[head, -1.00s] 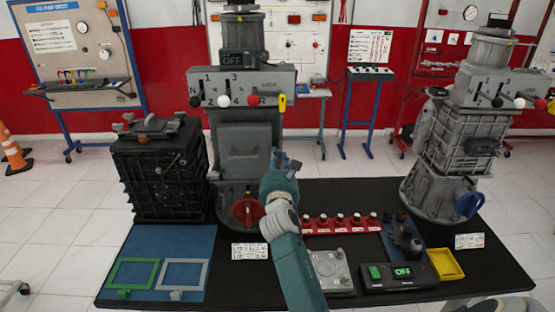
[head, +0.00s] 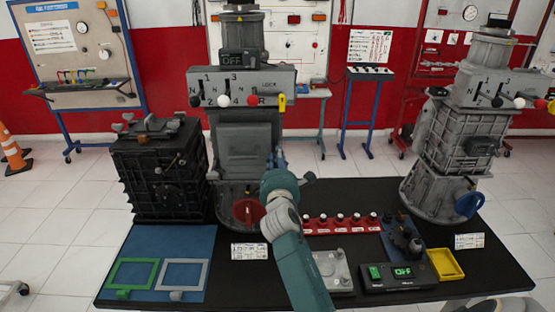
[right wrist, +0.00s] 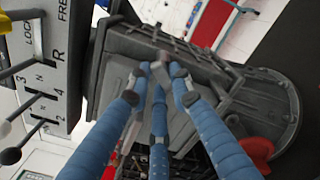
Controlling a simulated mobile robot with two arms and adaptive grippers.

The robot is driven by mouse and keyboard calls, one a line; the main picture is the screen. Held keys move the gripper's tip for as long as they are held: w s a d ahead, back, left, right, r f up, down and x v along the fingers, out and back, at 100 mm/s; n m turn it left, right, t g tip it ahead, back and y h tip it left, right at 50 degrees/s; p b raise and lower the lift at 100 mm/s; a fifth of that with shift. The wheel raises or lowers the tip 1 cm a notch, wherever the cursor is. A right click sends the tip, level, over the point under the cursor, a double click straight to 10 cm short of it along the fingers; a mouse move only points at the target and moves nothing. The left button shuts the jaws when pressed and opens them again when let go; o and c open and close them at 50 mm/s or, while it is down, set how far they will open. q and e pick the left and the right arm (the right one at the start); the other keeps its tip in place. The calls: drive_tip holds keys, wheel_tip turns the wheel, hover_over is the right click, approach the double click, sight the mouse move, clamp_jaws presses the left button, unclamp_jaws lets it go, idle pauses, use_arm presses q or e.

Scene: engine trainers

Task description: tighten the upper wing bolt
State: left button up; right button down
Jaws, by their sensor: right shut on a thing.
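The middle grey gearbox (head: 245,145) stands upright on the black table. My right gripper (head: 279,160) is at its right side, low on the housing, with the blue fingers partly hidden behind my wrist. In the right wrist view, the blue fingers of my right gripper (right wrist: 158,85) close around a small grey piece, the wing bolt (right wrist: 161,70), against the gearbox side (right wrist: 118,75). The fingertips cover much of the bolt, so its wing angle cannot be told. In the head view the bolt is hidden. My left gripper is not in view.
A gear lever panel (head: 242,88) with knobs sits above my right gripper, and a red disc (head: 247,211) is just left of it. A black gearbox (head: 160,175) stands left. A red button strip (head: 340,224) and a control box (head: 398,275) lie right of my arm.

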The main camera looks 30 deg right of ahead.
drive_tip(key=shift+s+d+m+b, duration=0.1)
drive_tip(key=shift+m+b, duration=0.45)
drive_tip(key=shift+m, duration=1.95)
drive_tip(key=shift+s+d+m+b, duration=0.1)
drive_tip(key=shift+m+b, duration=0.4)
drive_tip(key=shift+m, duration=2)
drive_tip(key=c, duration=1.5)
unclamp_jaws()
drive_tip(key=shift+c, duration=0.2)
drive_tip(key=v, duration=1.2)
